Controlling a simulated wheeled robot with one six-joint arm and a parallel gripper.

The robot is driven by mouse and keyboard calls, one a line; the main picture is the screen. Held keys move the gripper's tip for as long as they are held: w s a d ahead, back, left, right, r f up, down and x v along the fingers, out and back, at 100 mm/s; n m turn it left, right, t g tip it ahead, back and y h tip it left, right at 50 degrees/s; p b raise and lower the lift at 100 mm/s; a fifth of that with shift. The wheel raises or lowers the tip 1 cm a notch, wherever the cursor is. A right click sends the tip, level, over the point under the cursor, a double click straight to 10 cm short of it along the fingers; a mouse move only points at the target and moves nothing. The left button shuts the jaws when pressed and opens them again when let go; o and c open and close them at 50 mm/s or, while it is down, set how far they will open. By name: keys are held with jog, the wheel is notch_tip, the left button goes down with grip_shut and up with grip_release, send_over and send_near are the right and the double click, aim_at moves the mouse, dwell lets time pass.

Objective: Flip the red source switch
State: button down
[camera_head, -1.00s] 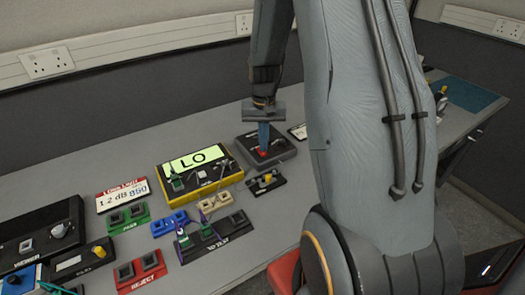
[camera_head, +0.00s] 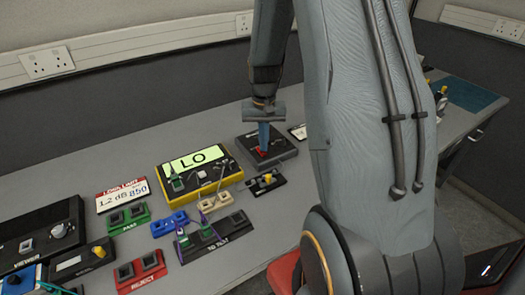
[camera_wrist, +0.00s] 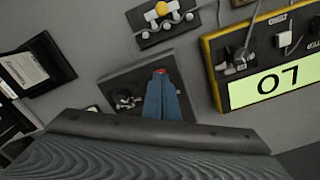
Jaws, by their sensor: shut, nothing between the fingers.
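The red source switch (camera_head: 260,152) is a small red piece on top of a dark grey box (camera_head: 284,150) on the bench. My gripper (camera_head: 263,147) points down over this box, its blue fingers together and empty, with the tips right at the switch. In the wrist view a sliver of the red switch (camera_wrist: 160,71) shows just past the tips of my gripper (camera_wrist: 161,76). The fingers hide most of the switch, so I cannot tell whether they touch it or which way it is set.
A yellow meter (camera_head: 230,176) reading "LO" stands left of the dark box. A small black block with a yellow knob (camera_head: 267,178) lies in front of the box. Several coloured holders and a limit sign (camera_head: 123,194) lie further left.

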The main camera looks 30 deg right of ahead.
jog(key=shift+r, duration=0.1)
dwell(0.3)
notch_tip(320, 180, up, 7)
jog(key=p, duration=0.5)
dwell(0.4)
jog(key=s+a+r+n+t+b, duration=0.1)
jog(key=s+a+n+b, duration=0.4)
jog(key=s+a, duration=1)
jog(key=shift+r+n, duration=0.3)
jog(key=shift+r, duration=0.4)
jog(key=c, duration=2.5)
grip_release()
